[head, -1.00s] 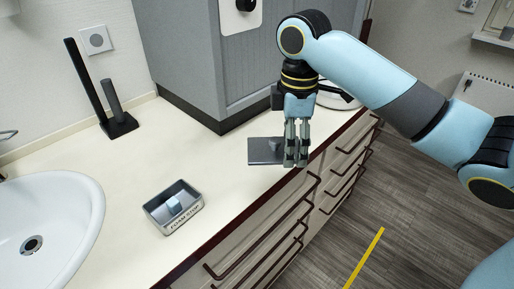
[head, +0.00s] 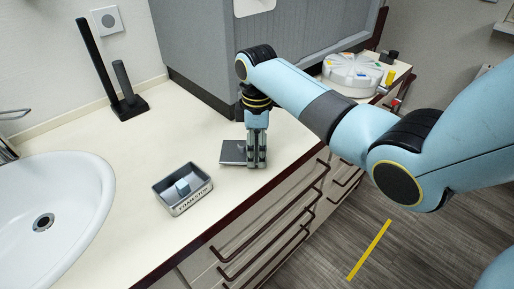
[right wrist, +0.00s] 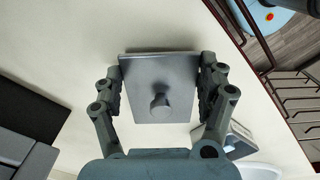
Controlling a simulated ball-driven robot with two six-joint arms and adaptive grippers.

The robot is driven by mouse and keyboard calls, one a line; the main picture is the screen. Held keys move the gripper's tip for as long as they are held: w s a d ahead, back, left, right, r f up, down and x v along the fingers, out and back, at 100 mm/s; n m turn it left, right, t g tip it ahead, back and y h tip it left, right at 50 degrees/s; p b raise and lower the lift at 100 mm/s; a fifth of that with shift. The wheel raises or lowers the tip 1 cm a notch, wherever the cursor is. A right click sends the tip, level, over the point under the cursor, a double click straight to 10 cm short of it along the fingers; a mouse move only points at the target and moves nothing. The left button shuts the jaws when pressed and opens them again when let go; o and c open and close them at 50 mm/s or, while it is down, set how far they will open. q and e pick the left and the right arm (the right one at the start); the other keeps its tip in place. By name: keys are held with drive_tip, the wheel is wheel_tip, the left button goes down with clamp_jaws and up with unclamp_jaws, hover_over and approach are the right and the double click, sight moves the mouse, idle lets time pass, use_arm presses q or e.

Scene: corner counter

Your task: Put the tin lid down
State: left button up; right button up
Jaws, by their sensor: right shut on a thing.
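The tin lid (head: 233,152) is a flat grey square plate with a round knob in its middle. My right gripper (head: 257,164) is shut on it, with a finger at each of two opposite edges in the right wrist view (right wrist: 160,72). The lid is level, at or just above the cream counter (head: 150,145); I cannot tell if it touches. An open grey tin (head: 178,208) labelled "FOAM STOP", with a pale blue-grey block (head: 182,188) in it, stands to the lid's left and nearer the front edge. My left gripper is not in view.
A white sink (head: 85,200) is at the left. A black stand (head: 127,107) with two upright bars stands by the wall. A grey cabinet (head: 205,50) rises behind the lid. A white round tray (head: 350,85) is at the far right. Bare counter surrounds the tin.

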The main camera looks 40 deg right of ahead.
sight(257, 151)
drive_tip(key=shift+f, duration=0.55)
drive_tip(key=o, duration=1.1)
drive_tip(key=shift+f, duration=0.1)
drive_tip(key=shift+o, duration=0.2)
wheel_tip(257, 151, up, 12)
drive_tip(key=shift+b, duration=0.3)
